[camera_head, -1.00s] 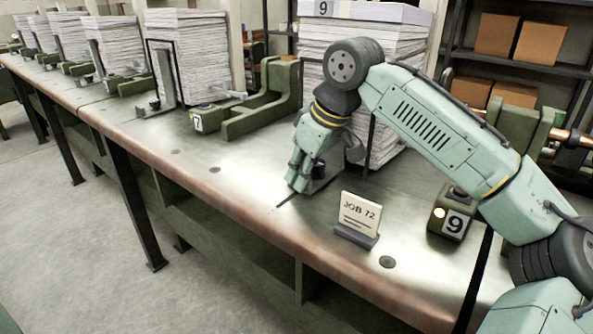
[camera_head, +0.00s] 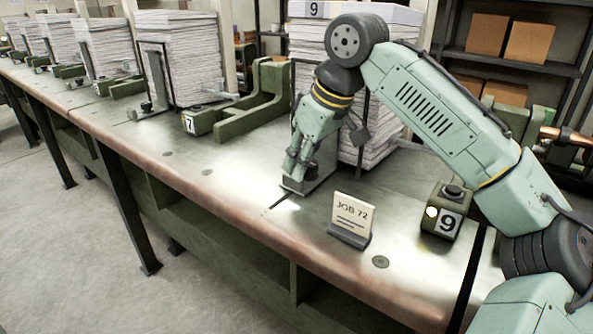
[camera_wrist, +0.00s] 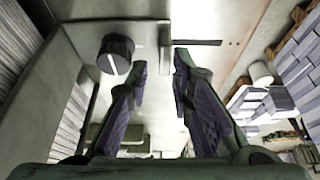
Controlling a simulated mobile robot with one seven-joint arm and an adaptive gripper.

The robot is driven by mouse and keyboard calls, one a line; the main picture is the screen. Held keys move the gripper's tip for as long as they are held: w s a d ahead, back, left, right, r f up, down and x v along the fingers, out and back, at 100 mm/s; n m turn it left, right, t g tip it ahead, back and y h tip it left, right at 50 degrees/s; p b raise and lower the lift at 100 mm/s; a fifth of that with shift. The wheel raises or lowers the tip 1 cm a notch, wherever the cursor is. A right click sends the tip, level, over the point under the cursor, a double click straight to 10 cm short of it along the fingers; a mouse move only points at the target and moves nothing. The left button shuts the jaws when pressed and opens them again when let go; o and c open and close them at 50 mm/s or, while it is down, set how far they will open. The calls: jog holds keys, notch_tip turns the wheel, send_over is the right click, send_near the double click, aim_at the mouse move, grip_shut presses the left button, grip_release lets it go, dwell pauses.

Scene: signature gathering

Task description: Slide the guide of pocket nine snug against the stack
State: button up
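The pocket-nine paper stack (camera_head: 375,125) is tall and white, behind my arm. Its guide (camera_head: 318,178) is a small metal plate standing on the bench in front of the stack; my gripper hides part of it. A slot (camera_head: 281,201) runs from it toward the bench's front edge. In the wrist view, a dark round knob (camera_wrist: 115,55) is on the guide, just left of the left fingertip. My gripper (camera_head: 291,172) points down close to the guide. Whether guide and stack touch is hidden.
A JOB 72 sign (camera_head: 351,218) stands right of the slot, and a green block marked 9 (camera_head: 447,212) is farther right. The green pocket-seven bracket (camera_head: 245,112) and more stacks (camera_head: 190,60) are at left. The front bench strip is mostly clear.

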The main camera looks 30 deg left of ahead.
jog(key=v, duration=0.8)
jog(key=shift+r, duration=0.2)
jog(key=shift+d, duration=0.1)
